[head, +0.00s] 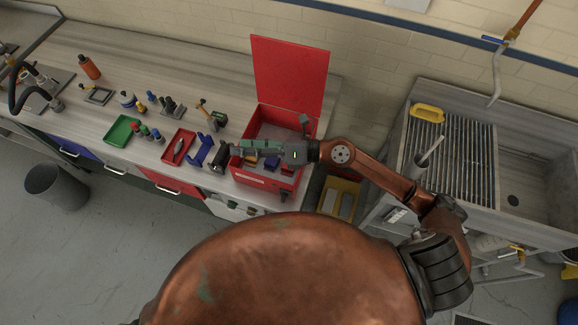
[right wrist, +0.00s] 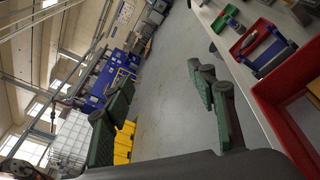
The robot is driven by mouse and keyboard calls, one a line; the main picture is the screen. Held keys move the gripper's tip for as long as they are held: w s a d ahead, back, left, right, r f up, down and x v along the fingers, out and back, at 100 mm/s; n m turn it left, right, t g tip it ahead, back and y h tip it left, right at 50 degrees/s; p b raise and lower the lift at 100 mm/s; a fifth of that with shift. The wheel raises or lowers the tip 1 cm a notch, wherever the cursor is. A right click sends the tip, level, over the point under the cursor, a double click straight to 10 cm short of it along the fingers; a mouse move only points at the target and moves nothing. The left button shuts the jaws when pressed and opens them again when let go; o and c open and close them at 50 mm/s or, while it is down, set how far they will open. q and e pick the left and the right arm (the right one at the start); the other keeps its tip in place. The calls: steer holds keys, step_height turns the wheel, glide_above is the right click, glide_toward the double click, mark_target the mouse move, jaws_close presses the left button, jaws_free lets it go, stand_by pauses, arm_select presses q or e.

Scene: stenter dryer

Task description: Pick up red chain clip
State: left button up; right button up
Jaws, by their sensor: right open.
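I cannot make out the red chain clip for certain. My right gripper (head: 236,150) reaches in from the right over the front of the open red toolbox (head: 262,180), pointing left. Its jaws are open and look empty; in the right wrist view the dark green fingers (right wrist: 160,115) stand wide apart with only floor between them. My left gripper is not in view.
The toolbox's red lid (head: 290,75) stands raised. Left of it are a blue holder (head: 200,150) and a red tray (head: 167,152) with a dark tool. An orange bottle (head: 89,67) stands at the back left. A sink (head: 530,170) stands at right.

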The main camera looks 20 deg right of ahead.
steer(key=w+d+f+n+g+h, duration=0.1)
steer(key=d+f+n+h, duration=0.1)
steer(key=d+f+h, duration=0.2)
steer(key=w+d+f+n+g+h, duration=0.1)
steer(key=d+f+h, duration=0.3)
steer(key=f, duration=0.6)
steer(key=d+f+n+g+h, duration=0.1)
steer(key=d+f+n+h, duration=0.2)
steer(key=d+f, duration=0.4)
steer(key=shift+w+d+f+g+h+p, duration=0.2)
steer(key=shift+w+d+g+h+p, duration=0.15)
steer(key=shift+d+h, duration=0.2)
steer(key=shift+w+p+x, duration=0.25)
steer(key=shift+p+x, duration=0.15)
steer(key=shift+x, duration=0.95)
steer(key=shift+w+p+x, duration=0.25)
steer(key=shift+p+x, duration=0.15)
steer(key=shift+x, duration=0.95)
steer(key=shift+r, duration=0.1)
steer(key=shift+c, duration=0.4)
jaws_close()
